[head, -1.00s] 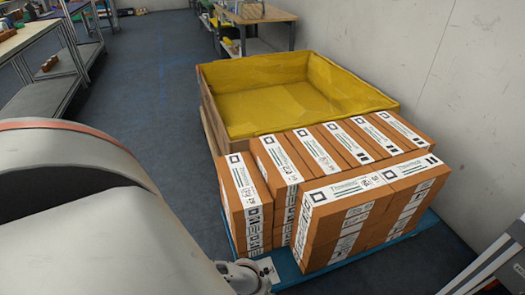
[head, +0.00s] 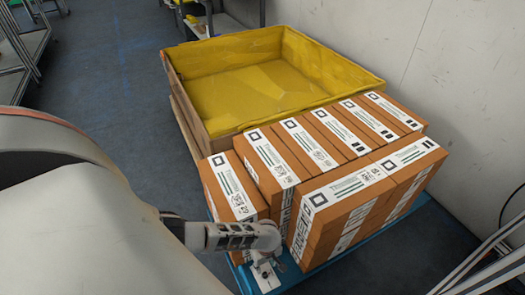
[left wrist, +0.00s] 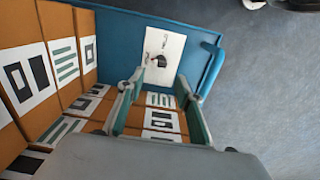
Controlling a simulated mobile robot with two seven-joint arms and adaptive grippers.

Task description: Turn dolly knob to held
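The dolly (head: 345,250) is a blue platform stacked with orange-brown boxes (head: 340,215). At its near corner is a white plate (head: 265,279), which also shows in the left wrist view (left wrist: 171,45). A small dark knob (left wrist: 159,61) sits on that plate. In the head view the knob is too small or covered to make out. My left gripper (head: 276,258) is above the plate, beside the boxes. In the left wrist view its two fingers (left wrist: 159,76) are spread apart, empty, with the knob showing between and beyond the tips. My right gripper is not in view.
Labelled boxes stand close beside my left gripper. A yellow-lined wooden crate (head: 187,105) stands behind them. A grey wall (head: 460,80) runs along the right, with a metal frame (head: 480,265) at the lower right. Open floor (head: 100,100) lies to the left.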

